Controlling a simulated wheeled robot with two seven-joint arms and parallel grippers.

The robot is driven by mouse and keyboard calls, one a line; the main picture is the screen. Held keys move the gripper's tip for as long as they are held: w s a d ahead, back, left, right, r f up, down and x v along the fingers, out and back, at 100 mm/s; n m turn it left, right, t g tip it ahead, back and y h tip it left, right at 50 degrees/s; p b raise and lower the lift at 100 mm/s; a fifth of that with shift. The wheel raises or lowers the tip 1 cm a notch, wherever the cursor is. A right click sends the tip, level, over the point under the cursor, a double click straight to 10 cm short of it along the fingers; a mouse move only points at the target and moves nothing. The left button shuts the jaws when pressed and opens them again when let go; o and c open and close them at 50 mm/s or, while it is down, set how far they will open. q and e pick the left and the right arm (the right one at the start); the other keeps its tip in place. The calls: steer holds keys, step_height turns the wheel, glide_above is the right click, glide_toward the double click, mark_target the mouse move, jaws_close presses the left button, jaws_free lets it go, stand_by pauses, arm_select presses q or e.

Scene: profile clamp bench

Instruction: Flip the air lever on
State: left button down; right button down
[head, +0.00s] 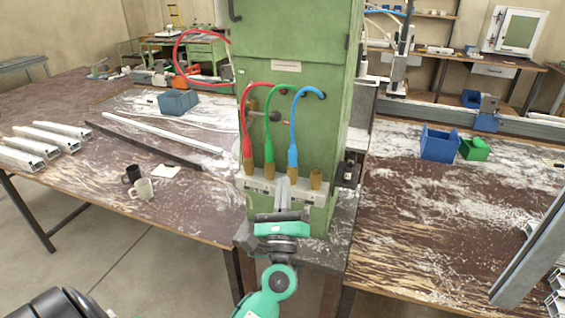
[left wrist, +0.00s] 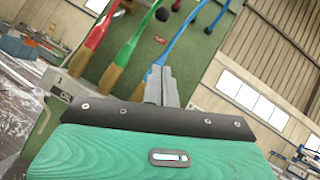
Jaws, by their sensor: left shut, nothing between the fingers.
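The green cabinet (head: 290,55) stands in the middle, with a red, a green and a blue hose plugged into brass fittings on a grey block (head: 262,185) on its front. A dark knob (left wrist: 162,14) also shows in the left wrist view. My left gripper (head: 285,181) is shut and empty in front of the block, below the knob and apart from it. Its fingers (left wrist: 160,75) partly hide the block and blue fitting. My right gripper is not in view.
A bare brass fitting (head: 316,178) stands right of the blue hose. A blue bin (head: 439,143) and a green bin (head: 475,149) stand on the right bench.

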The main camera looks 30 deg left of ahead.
mark_target(261, 115)
arm_select(q)
steer(key=p+x, duration=0.2)
steer(key=x, duration=0.2)
steer(key=s+r+p+x, duration=0.1)
steer(key=p+x, duration=0.2)
steer(key=x, duration=0.1)
steer(key=r+p+x, duration=0.1)
steer(key=p+x, duration=0.2)
steer(key=shift+s+a+r, duration=0.1)
steer(key=shift+a+r, duration=0.15)
steer(key=shift+a, duration=0.15)
